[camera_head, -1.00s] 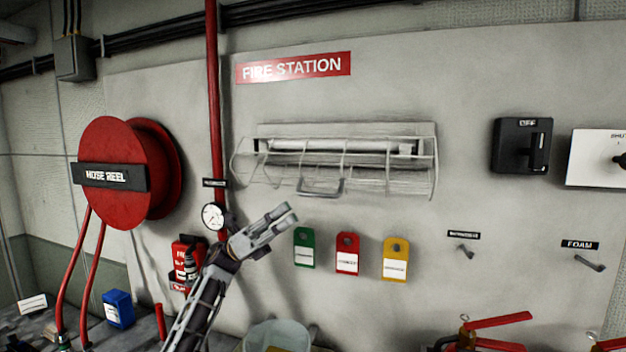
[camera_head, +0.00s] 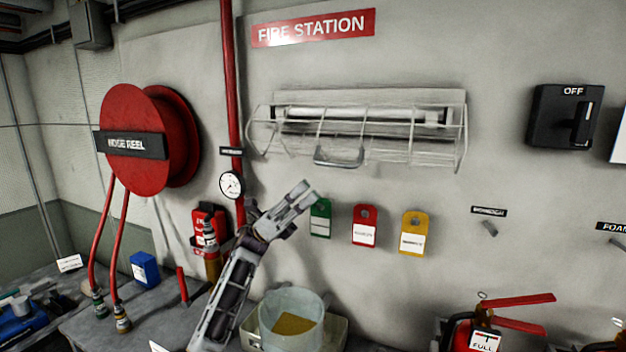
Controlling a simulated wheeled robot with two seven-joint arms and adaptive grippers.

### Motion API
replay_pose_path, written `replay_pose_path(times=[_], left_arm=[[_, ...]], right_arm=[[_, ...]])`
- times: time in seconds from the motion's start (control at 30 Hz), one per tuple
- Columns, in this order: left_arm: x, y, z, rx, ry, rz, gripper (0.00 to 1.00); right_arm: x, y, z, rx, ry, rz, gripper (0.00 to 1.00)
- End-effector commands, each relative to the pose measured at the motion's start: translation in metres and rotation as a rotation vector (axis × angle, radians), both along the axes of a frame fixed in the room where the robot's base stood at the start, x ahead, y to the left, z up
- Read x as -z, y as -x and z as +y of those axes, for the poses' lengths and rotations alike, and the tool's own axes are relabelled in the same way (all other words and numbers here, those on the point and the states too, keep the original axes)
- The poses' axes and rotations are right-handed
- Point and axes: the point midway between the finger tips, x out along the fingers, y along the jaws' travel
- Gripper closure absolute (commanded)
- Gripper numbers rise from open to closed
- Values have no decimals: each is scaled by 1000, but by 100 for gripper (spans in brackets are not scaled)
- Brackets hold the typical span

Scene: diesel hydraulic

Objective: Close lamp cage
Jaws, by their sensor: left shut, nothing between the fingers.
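The lamp cage (camera_head: 390,150) is a pale wire frame on the wall under the FIRE STATION sign. It hangs out from the wall in front of a white tube lamp (camera_head: 340,113), with a handle loop (camera_head: 338,158) at its lower front edge. The cage appears swung outward, but how far is hard to tell. My left gripper (camera_head: 304,192) is shut and empty, below the cage handle and apart from it, just left of the green tag. My right gripper is not in view.
Green (camera_head: 320,218), red (camera_head: 365,228) and yellow (camera_head: 414,235) tags hang below the cage. A pressure gauge (camera_head: 231,185) and red pipe (camera_head: 230,70) stand left. A clear bucket (camera_head: 291,318) sits on the bench. A black OFF switch (camera_head: 565,115) is at right.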

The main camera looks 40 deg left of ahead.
Motion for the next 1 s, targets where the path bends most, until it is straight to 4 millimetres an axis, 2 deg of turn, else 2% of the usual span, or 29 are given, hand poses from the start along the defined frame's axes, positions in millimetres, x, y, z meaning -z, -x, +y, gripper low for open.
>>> replay_pose_path(times=[0.37, 0.73, 0.87, 1.0], left_arm=[[-29, -4, -26, 1, 0, -1, 100], [-59, -9, -56, 1, -1, 0, 100], [-69, -10, -66, 0, 0, -1, 100], [-81, -10, -66, 0, 0, -1, 100]], right_arm=[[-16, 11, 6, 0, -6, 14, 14], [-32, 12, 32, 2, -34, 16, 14], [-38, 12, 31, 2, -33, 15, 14], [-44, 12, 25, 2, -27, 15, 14]])
